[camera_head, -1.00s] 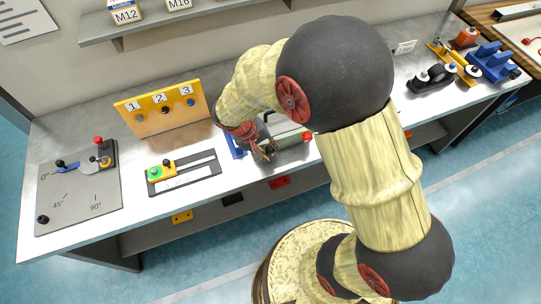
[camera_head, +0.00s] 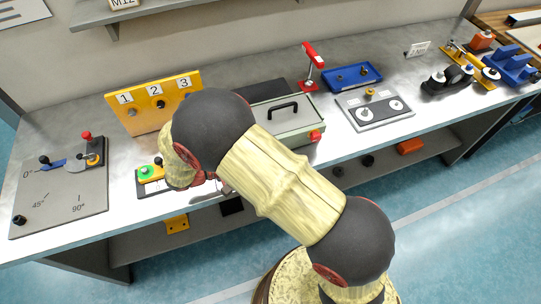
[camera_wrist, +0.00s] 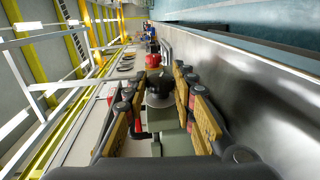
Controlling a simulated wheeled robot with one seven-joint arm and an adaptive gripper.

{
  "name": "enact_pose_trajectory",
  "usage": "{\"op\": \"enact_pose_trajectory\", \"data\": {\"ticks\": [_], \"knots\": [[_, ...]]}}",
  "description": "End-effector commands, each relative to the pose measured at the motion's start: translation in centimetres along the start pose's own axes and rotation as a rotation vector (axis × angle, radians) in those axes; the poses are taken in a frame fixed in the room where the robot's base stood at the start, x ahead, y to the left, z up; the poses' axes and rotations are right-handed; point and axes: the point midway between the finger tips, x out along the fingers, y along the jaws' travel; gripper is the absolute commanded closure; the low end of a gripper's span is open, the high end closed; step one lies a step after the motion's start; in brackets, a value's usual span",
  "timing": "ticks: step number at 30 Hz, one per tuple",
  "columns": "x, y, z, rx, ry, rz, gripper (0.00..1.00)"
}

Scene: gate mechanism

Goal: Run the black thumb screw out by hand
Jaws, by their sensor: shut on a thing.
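In the wrist view a dark, rounded knob (camera_wrist: 160,88), apparently the black thumb screw, sits between the two fingers of my gripper (camera_wrist: 160,82). The fingers stand apart with this dark thing between them, and my gripper is shut on it. The fingers hide part of it, so I cannot tell how far it is threaded in. In the head view my own arm covers the gripper and the thing held, left of the grey-green box (camera_head: 300,125).
A grey angle plate (camera_head: 62,195) lies at far left. A red-handled clamp (camera_head: 313,55), blue tray (camera_head: 340,84) and grey dial plate (camera_head: 385,125) stand right.

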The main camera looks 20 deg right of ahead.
Motion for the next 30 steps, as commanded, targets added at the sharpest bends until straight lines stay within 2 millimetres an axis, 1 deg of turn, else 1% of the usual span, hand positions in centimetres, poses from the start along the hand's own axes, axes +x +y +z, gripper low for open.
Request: {"op": "enact_pose_trajectory", "data": {"ticks": [1,7,8,18,26,30], "knots": [[0.10,-0.64,0.12,-0.006,-0.002,0.035,0.96],[0.17,-0.94,0.16,-0.007,-0.002,0.182,0.96],[0.11,-0.62,0.13,-0.004,-0.003,0.183,0.73],[0.10,-0.36,0.09,-0.002,-0.002,0.177,0.53],[0.09,-0.33,0.08,-0.002,-0.002,0.176,0.53],[0.06,-0.25,0.86,-0.003,0.000,0.177,0.53]]}}
